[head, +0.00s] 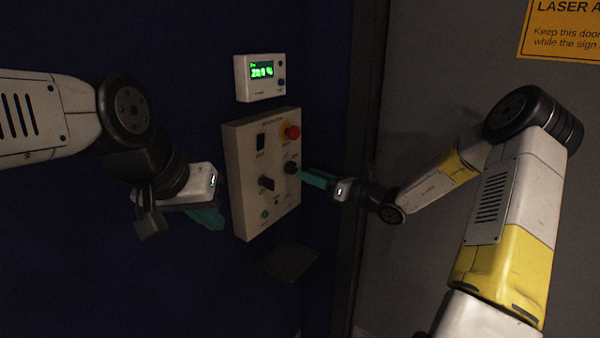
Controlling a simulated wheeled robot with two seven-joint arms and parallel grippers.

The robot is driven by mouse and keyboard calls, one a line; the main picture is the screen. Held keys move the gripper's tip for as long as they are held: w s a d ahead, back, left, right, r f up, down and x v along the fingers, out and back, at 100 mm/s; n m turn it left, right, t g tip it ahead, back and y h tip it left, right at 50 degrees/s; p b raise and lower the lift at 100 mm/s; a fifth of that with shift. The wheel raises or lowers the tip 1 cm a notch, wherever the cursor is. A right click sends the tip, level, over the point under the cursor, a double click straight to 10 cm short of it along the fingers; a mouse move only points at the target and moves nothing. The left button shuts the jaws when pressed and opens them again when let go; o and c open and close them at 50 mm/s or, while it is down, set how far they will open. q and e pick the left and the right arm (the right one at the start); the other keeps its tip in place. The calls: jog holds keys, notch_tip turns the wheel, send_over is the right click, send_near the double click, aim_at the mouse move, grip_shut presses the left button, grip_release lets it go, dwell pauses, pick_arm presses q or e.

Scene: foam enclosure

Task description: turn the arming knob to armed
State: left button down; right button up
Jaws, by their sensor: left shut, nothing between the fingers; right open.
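A beige control panel (238,175) is on the dark blue wall. It carries a black knob (266,183) at lower middle and another dark round knob (291,167) at its right side. The labels are too small to read, so I cannot tell which is the arming knob or its setting. My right gripper (303,172) is open, its teal fingers pointing left with tips at the right-hand knob; whether they touch it is unclear. My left gripper (215,221) is shut and empty, just left of the panel, its fingers partly hidden.
The panel also has a red button (293,132), a black switch (260,142) and a green light (265,214). A display box (260,78) is mounted above it. A dark ledge (288,260) sits below. A grey door with a yellow sign (562,30) is at right.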

jog(key=v, duration=0.2)
jog(key=shift+s+d, duration=0.2)
jog(key=shift+d, duration=0.05)
jog(key=shift+s+a, duration=0.1)
jog(key=s+a+r+n+g+h, duration=0.25)
jog(key=s+n+g, duration=0.25)
jog(key=s+n, duration=0.45)
jog(key=s+a+r+n+g+h, duration=0.1)
jog(key=s+a+n+g+h, duration=0.25)
jog(key=s+n, duration=0.55)
jog(key=s+d+r+n+t+h, duration=0.4)
jog(key=s+d+n+h, duration=0.3)
jog(key=s+d+n, duration=0.3)
jog(key=s+d+r, duration=0.1)
jog(key=s+d, duration=0.2)
jog(key=d, duration=0.1)
jog(key=shift+s+h, duration=0.15)
jog(key=shift+h, duration=0.25)
